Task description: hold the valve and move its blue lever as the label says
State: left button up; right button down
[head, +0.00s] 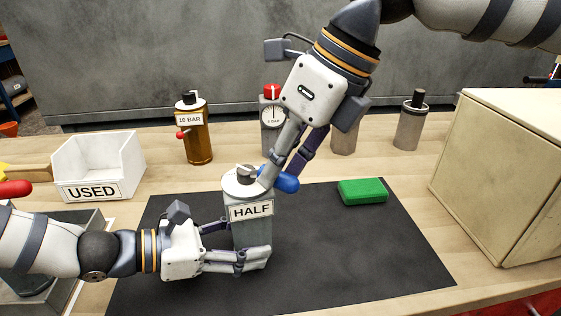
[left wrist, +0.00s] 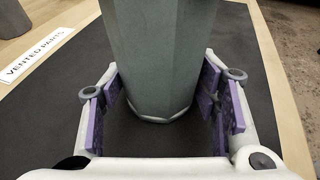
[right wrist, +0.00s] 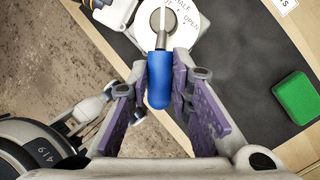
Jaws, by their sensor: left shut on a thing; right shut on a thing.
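The valve (head: 253,236) is a grey upright block with a HALF label (head: 251,210) on its front and a round white dial (head: 241,186) on top. It stands on the black mat. Its blue lever (head: 287,183) points to the right in the head view. My left gripper (head: 240,248) is shut around the valve's lower body; the body (left wrist: 160,60) fills the space between its fingers in the left wrist view. My right gripper (head: 281,172) reaches down from above, shut on the lever, whose blue grip (right wrist: 160,82) lies between its fingertips.
A green block (head: 362,191) lies on the mat (head: 400,250) to the right. A large wooden box (head: 500,170) is at right.

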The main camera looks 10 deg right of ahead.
jog(key=shift+a, duration=0.1)
jog(key=m, duration=0.1)
jog(key=s+a+m+t, duration=0.1)
jog(key=m, duration=0.1)
jog(key=m+h, duration=0.1)
jog(key=shift+s+a+r+t, duration=0.1)
jog(key=shift+s+a+t, duration=0.2)
jog(key=shift+t, duration=0.1)
jog(key=shift+s+a+m+t+h, duration=0.15)
jog(key=shift+a+m+t+h, duration=0.3)
jog(key=shift+m, duration=0.75)
jog(key=shift+s+a+m+t+h, duration=0.2)
jog(key=shift+a+m, duration=0.35)
jog(key=shift+m, duration=0.65)
jog(key=c, duration=1.4)
grip_release()
jog(key=shift+c, duration=0.2)
